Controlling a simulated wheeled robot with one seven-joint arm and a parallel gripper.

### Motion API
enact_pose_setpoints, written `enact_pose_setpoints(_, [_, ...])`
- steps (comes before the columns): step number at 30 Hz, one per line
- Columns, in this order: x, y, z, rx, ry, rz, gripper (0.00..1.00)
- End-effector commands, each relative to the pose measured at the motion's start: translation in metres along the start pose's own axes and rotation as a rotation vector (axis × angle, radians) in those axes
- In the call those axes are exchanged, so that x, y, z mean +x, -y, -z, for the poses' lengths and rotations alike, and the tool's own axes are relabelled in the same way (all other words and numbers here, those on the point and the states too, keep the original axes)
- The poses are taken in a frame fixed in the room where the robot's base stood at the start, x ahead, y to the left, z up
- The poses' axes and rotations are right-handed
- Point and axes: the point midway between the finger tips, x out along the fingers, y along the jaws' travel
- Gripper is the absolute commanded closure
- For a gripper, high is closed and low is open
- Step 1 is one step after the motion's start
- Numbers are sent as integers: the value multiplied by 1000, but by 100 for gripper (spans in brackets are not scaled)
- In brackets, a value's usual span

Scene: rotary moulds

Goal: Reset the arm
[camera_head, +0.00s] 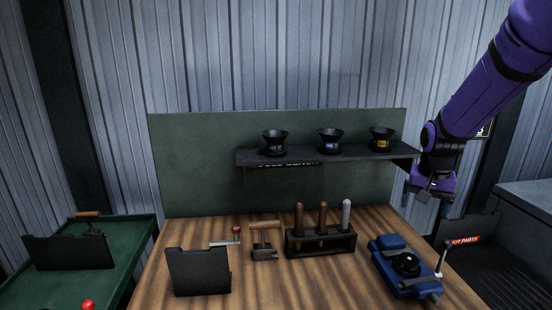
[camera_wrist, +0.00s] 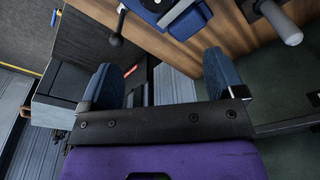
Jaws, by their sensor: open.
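My purple arm reaches in from the upper right in the head view. My gripper (camera_head: 432,200) hangs at its end, above and beyond the right edge of the wooden bench (camera_head: 215,228). In the wrist view my gripper (camera_wrist: 166,88) shows two blue fingers spread wide apart, with nothing between them. The blue mould device (camera_head: 398,262) with a black round top stands on the bench at the right, below and left of my gripper. It also shows at the top of the wrist view (camera_wrist: 185,12).
Several black cups (camera_head: 275,143) stand on the dark shelf (camera_head: 300,154), close left of my arm. A rack (camera_head: 320,240) of handled tools, a hammer-like tool (camera_head: 264,240) and a black plate stand (camera_head: 198,271) are on the bench. A dark bin (camera_head: 490,262) marked "HOT PARTS" lies right; a green table (camera_head: 130,235) left.

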Motion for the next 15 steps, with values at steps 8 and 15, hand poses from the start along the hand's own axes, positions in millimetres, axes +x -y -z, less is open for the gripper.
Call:
enact_pose_setpoints(8, [-72, 4, -50, -130, -65, 70, 12])
enact_pose_setpoints(15, [-123, -1, -105, -258, -130, 118, 12])
